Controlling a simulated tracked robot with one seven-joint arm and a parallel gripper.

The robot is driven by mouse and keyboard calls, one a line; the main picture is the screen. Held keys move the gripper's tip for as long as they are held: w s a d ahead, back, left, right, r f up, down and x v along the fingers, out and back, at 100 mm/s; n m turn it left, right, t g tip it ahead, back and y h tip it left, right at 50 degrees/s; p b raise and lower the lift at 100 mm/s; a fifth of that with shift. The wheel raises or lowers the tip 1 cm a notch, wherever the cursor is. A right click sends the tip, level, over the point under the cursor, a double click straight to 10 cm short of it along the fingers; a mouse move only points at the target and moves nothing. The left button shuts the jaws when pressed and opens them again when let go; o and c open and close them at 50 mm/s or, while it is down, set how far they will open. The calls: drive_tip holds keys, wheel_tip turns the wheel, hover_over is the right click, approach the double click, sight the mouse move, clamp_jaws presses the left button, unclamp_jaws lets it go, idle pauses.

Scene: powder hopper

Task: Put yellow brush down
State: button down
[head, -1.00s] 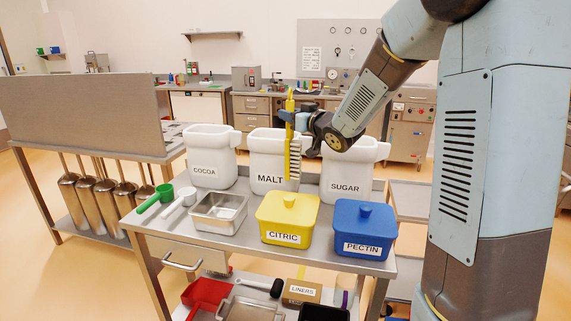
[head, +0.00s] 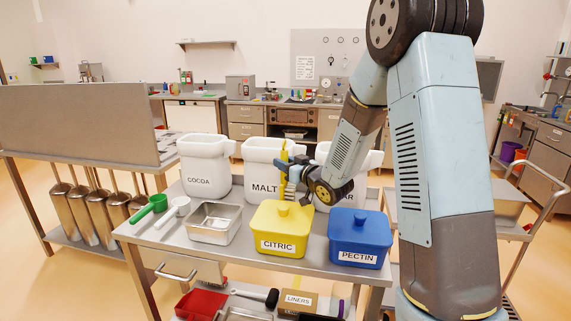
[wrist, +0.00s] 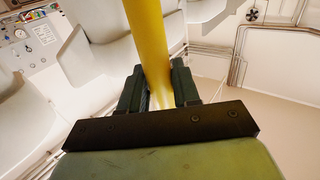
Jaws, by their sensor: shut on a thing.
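The yellow brush (head: 284,160) is upright in my gripper (head: 284,167), in front of the white MALT bin and behind the yellow CITRIC tub. Its bristle end points down, and its lower tip is close to or hidden behind the CITRIC tub's lid. In the wrist view the brush's yellow handle (wrist: 148,40) runs between the two dark fingers of my gripper (wrist: 160,88), which are shut on it. Whether the brush touches the table or the tub, I cannot tell.
White bins for COCOA (head: 205,165), MALT (head: 262,165) and SUGAR (head: 350,160) line the back. The CITRIC tub (head: 278,230), blue PECTIN tub (head: 359,238), steel pan (head: 214,222), green scoop (head: 150,207) and white scoop (head: 173,212) stand in front on the steel table (head: 150,237).

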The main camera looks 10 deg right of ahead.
drive_tip(key=c, duration=0.8)
unclamp_jaws()
